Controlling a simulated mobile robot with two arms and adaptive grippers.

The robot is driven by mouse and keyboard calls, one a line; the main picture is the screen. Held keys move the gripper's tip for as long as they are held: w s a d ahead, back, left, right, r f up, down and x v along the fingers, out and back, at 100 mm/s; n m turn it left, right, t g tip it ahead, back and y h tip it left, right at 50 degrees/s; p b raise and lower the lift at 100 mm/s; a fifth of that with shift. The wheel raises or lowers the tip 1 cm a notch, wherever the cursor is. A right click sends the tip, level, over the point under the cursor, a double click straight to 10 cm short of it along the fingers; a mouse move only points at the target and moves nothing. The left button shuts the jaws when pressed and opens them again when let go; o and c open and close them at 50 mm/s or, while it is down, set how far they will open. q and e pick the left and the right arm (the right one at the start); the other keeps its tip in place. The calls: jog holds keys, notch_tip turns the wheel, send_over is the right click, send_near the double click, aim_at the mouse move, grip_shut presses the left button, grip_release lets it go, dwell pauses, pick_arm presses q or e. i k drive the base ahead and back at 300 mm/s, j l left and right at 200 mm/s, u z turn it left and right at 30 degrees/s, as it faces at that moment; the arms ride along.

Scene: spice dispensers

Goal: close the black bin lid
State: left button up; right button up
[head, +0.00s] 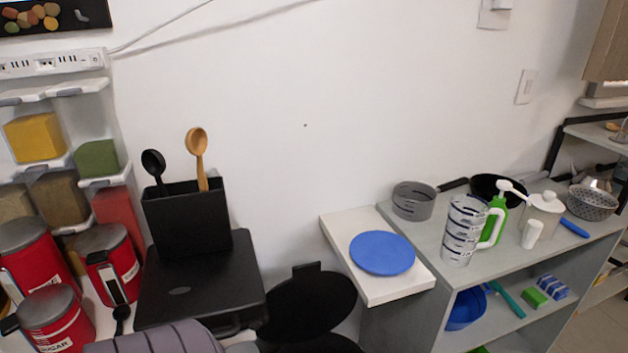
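The black bin lid (308,303) is a round black disc in the lower middle of the head view, below the white shelf. It has a small tab on its upper edge and appears raised and tilted. Just below it, another dark rounded part (325,344), probably the bin's top, is cut off by the bottom edge of the picture. A grey ribbed part of my arm shows at the bottom left, to the left of the lid and apart from it. Neither of my grippers can be made out, and most of the bin is hidden below the frame.
A black box-like appliance (200,275) stands left of the lid, with a black utensil holder (187,222) behind. A white shelf (400,290) with a blue plate (382,253) juts out at the right. Red canisters (110,262) stand at the far left.

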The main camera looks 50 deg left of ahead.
aim_at(314, 301)
jog(key=u, duration=1.7)
